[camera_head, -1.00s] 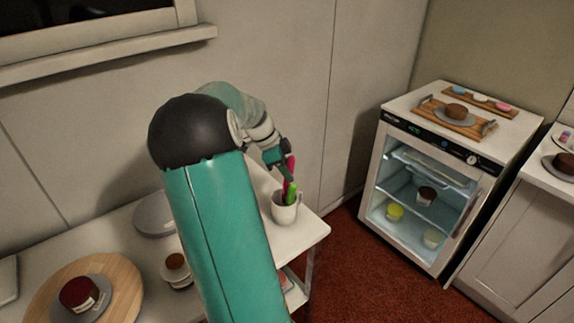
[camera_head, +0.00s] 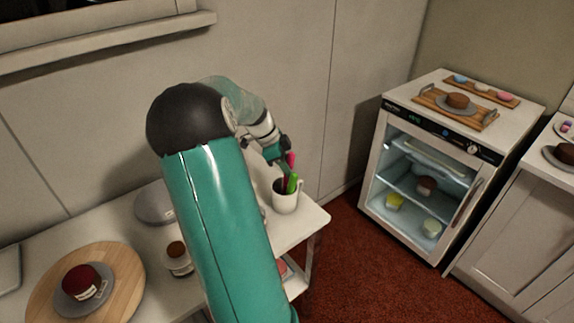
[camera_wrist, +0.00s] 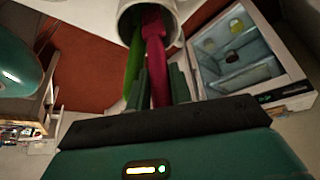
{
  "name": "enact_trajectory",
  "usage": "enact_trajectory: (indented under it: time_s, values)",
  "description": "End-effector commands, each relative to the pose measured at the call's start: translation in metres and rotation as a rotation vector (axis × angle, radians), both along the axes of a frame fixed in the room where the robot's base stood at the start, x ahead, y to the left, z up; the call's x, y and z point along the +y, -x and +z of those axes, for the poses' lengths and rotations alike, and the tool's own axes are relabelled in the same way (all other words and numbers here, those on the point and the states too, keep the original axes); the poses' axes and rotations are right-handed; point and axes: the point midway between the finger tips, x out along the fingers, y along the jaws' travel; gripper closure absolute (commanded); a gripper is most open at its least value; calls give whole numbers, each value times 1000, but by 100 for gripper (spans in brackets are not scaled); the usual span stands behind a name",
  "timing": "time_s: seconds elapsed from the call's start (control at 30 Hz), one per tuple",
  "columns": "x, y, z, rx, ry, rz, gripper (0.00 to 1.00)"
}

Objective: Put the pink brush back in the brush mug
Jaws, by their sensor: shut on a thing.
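The white brush mug (camera_head: 284,202) stands upright near the right end of the white table. A green brush (camera_head: 292,184) leans in it. The pink brush (camera_head: 291,160) is at my gripper (camera_head: 279,160), just above the mug. In the wrist view, my gripper (camera_wrist: 167,88) is shut on the pink brush (camera_wrist: 157,62), and its far end reaches into the mouth of the mug (camera_wrist: 125,20). The green brush (camera_wrist: 134,65) lies beside it on the left, also in the mug. The mug's bottom is hidden.
The table (camera_head: 305,215) also holds a round wooden board (camera_head: 125,295) with a dark red cake (camera_head: 82,282), a grey turntable (camera_head: 155,205) and a small brown cake (camera_head: 176,250). A glass-fronted cooler (camera_head: 425,190) stands at right beyond the red floor.

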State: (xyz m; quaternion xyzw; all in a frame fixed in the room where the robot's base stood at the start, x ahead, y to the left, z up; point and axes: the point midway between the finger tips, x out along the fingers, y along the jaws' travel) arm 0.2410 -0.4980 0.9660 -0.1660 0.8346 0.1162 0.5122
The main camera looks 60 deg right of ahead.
Motion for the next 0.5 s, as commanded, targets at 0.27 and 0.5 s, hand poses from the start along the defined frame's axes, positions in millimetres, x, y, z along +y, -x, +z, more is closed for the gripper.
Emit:
enact_trajectory:
  time_s: [0.27,0.5]
  values:
    - [1,1,-11,3,-3,-1,100]
    - [1,1,-19,2,-2,0,100]
